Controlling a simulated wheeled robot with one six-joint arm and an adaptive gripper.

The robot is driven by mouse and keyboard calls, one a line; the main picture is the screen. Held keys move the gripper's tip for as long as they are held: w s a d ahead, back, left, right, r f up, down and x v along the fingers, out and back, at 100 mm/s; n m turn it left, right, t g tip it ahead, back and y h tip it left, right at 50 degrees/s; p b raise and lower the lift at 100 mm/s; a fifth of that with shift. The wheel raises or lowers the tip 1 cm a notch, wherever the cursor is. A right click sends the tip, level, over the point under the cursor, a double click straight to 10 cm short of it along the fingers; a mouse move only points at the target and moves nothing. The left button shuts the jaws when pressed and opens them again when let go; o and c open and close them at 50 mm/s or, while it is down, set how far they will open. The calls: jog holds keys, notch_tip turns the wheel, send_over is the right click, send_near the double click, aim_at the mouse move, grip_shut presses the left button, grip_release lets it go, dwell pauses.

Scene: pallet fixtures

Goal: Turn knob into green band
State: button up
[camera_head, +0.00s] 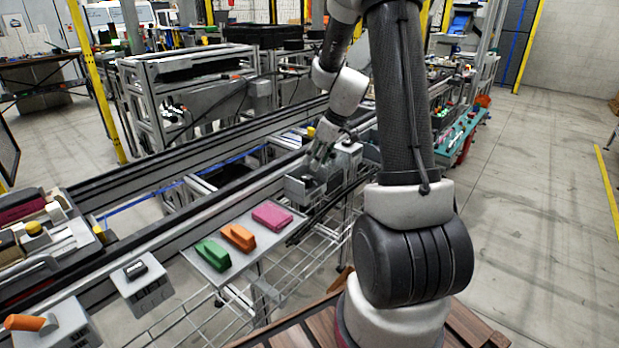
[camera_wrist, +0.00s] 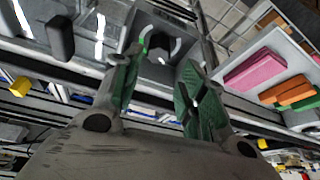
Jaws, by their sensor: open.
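My gripper (camera_head: 319,163) is open over a grey box-shaped fixture (camera_head: 300,189) beside the rail. In the wrist view its two green-padded fingers (camera_wrist: 158,80) stand apart, one on each side of the picture's middle. Beyond the fingertips, a dark knob (camera_wrist: 160,50) shows on the top face of the grey fixture (camera_wrist: 133,22). White arc marks lie around the knob, and a small green mark, apparently the green band (camera_wrist: 144,43), is at its left near the left fingertip. The knob's pointing direction is unclear. In the head view the knob is too small to make out.
A tray (camera_head: 222,280) with green, orange and pink blocks (camera_head: 271,214) lies left of the fixture.

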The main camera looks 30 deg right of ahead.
aim_at(307, 177)
jog(key=shift+n, duration=0.6)
jog(key=x, duration=0.7)
jog(key=shift+w+f, duration=0.25)
jog(key=shift+f, duration=0.1)
jog(key=c, duration=0.7)
